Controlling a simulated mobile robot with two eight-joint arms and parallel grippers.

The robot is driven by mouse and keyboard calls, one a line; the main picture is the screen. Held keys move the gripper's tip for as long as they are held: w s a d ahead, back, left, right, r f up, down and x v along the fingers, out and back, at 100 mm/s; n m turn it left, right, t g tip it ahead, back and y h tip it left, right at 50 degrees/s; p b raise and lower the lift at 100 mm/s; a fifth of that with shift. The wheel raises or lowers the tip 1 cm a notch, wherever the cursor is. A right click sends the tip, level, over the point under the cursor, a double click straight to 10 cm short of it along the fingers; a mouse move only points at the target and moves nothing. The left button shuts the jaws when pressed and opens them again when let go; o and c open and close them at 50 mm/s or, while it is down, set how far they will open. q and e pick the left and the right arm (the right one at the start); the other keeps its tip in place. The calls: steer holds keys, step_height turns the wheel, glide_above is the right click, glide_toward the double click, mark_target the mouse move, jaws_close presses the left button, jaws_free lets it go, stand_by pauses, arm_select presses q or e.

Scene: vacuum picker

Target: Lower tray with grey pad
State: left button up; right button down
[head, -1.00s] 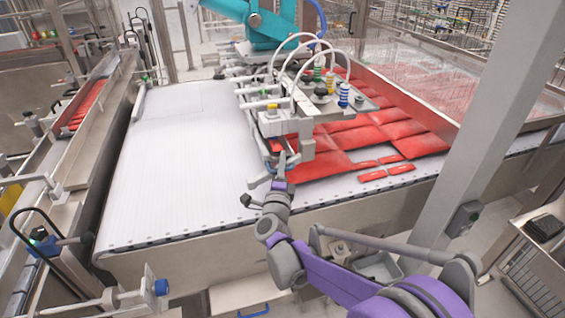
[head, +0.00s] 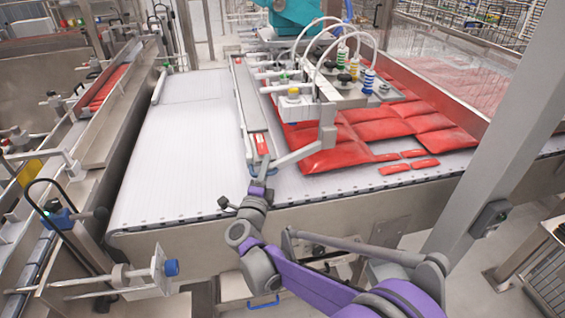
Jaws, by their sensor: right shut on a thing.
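A long narrow tray with a grey strip along its top (head: 251,105) lies left of the suction picker head (head: 310,110), over the white belt. A small red and white piece (head: 262,144) shows at its near end. My right gripper (head: 262,174) is shut at this near end, just above the belt's front edge; the fingers' contact is small and partly hidden. I cannot tell whether the tray touches the belt. My left gripper is not in view.
Red packs (head: 375,129) lie under and right of the picker head, with a few small red packs (head: 395,168) near the front edge. The white belt (head: 180,140) is clear on the left. A grey post (head: 500,130) stands at right.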

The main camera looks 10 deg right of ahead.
steer(key=shift+a+f+b, duration=0.15)
steer(key=shift+a+f, duration=0.1)
steer(key=shift+a, duration=0.55)
steer(key=shift+a+f+b, duration=0.2)
steer(key=shift+a+f, duration=0.05)
steer(key=shift+a, duration=0.55)
steer(key=shift+a+f+b, duration=0.15)
steer(key=shift+a+f, duration=0.1)
steer(key=shift+a, duration=0.55)
steer(key=c, duration=1)
jaws_free()
steer(key=shift+o, duration=0.8)
steer(key=shift+s+a, duration=0.1)
steer(key=shift+s, duration=0.1)
steer(key=v, duration=1)
steer(key=shift+s, duration=0.35)
